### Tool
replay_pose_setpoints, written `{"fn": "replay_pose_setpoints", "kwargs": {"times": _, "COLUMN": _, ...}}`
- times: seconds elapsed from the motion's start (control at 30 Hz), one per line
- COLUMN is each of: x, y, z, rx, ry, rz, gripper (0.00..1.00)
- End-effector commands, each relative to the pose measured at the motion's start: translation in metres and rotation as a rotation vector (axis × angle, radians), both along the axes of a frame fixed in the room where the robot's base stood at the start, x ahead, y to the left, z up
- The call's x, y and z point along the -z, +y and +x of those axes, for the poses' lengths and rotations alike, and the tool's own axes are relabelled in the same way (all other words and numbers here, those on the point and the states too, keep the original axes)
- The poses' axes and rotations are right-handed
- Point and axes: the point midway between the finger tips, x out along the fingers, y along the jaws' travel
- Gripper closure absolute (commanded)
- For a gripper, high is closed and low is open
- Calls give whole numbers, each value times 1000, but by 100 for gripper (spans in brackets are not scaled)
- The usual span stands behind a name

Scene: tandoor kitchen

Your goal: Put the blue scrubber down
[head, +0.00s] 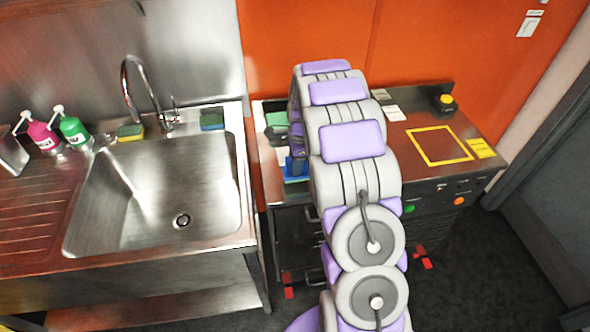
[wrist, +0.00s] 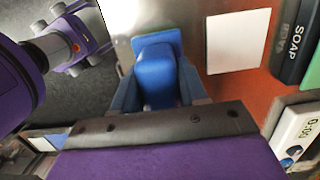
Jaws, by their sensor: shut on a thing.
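The blue scrubber (wrist: 157,72) is between the two blue fingers of my gripper (wrist: 158,92) in the wrist view. Its wider flat blue end extends beyond the fingers. My gripper is shut on it. In the head view my gripper (head: 295,163) is low over the left part of the dark-topped bench (head: 402,150), largely hidden behind my arm. The scrubber cannot be clearly told apart from the blue fingers there. Whether it touches the surface below cannot be told.
A white square (wrist: 237,42) and a dark SOAP-marked item (wrist: 296,40) lie beside the scrubber. A yellow outlined square (head: 440,146) marks the bench's right side, near a yellow-topped button box (head: 444,101). The steel sink (head: 165,190) is left, with a blue-and-green sponge (head: 212,119) on its rim.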

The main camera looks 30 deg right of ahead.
Motion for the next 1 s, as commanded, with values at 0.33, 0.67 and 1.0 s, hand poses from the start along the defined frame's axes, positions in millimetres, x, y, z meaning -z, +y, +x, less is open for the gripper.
{"fn": "replay_pose_setpoints", "kwargs": {"times": 0.33, "x": 30, "y": 1, "z": -2, "rx": -1, "ry": 2, "rz": 1, "gripper": 82}}
{"fn": "replay_pose_setpoints", "kwargs": {"times": 0.67, "x": 30, "y": 1, "z": -2, "rx": 0, "ry": 4, "rz": 2, "gripper": 39}}
{"fn": "replay_pose_setpoints", "kwargs": {"times": 1.0, "x": 31, "y": 1, "z": -2, "rx": 0, "ry": 4, "rz": 2, "gripper": 32}}
